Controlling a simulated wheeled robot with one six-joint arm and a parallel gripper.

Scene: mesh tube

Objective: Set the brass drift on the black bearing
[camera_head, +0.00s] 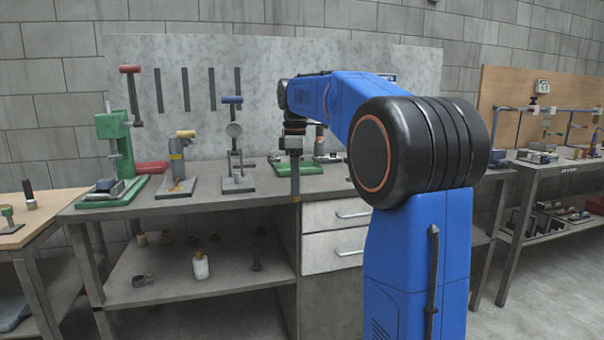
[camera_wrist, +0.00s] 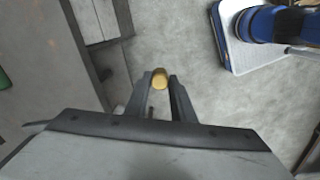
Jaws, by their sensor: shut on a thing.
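My gripper (camera_head: 295,192) hangs pointing down in front of the middle bench, beside the drawers. In the wrist view my gripper (camera_wrist: 160,84) is shut on the brass drift (camera_wrist: 159,80), whose round, gold-coloured end shows between the fingertips. In the head view only a small brownish bit of the drift (camera_head: 296,199) shows at the fingertips. The drift is above the grey floor in the wrist view, apart from any bench. I cannot pick out the black bearing for sure in either view.
The middle bench (camera_head: 215,197) carries a green press (camera_head: 118,150) and several small tools on stands. Its lower shelf (camera_head: 180,291) holds a white bottle (camera_head: 201,267) and small dark parts. Drawers (camera_head: 337,215) stand right of my gripper. A wooden-topped bench (camera_head: 45,216) is at the left.

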